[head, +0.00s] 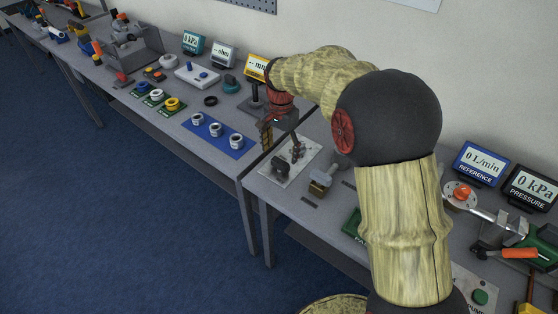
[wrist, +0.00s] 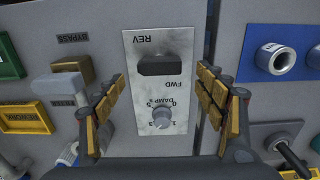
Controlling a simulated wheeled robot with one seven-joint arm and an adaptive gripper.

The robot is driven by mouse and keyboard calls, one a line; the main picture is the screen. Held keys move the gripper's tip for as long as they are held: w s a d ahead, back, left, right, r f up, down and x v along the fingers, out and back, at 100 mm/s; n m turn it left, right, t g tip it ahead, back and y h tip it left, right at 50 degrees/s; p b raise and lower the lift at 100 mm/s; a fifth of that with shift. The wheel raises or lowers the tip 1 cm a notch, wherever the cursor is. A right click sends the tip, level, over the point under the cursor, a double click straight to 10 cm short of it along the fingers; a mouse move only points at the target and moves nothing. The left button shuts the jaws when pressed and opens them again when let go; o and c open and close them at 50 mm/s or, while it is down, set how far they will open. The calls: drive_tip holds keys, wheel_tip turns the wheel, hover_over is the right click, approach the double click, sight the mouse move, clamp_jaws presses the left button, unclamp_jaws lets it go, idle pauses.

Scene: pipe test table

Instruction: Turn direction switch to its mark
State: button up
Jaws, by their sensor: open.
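The direction switch (wrist: 160,66) is a dark block handle on a pale panel plate (wrist: 146,43) in the wrist view. It lies crosswise between the labels REV and FWD, which read upside down. It also shows in the head view as a dark piece (head: 281,166) on the plate (head: 302,172). My gripper (wrist: 160,82) is open, with one finger on each side of the plate. The switch lies between the fingers in the picture, and I see no contact. In the head view my gripper (head: 282,147) points down over the far part of the plate.
A grey DAMP knob (wrist: 162,117) is on the same plate. A bypass handle (wrist: 60,80) stands left of it in the wrist view. A blue mat (head: 221,143) with white rings lies to the left in the head view. Displays line the back, including REFERENCE (head: 481,164).

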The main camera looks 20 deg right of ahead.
sight(281, 161)
wheel_tip(281, 161, down, 5)
drive_tip(key=shift+f+b, duration=0.1)
drive_tip(key=shift+b, duration=0.75)
drive_tip(key=shift+c, duration=0.4)
drive_tip(key=c, duration=1.1)
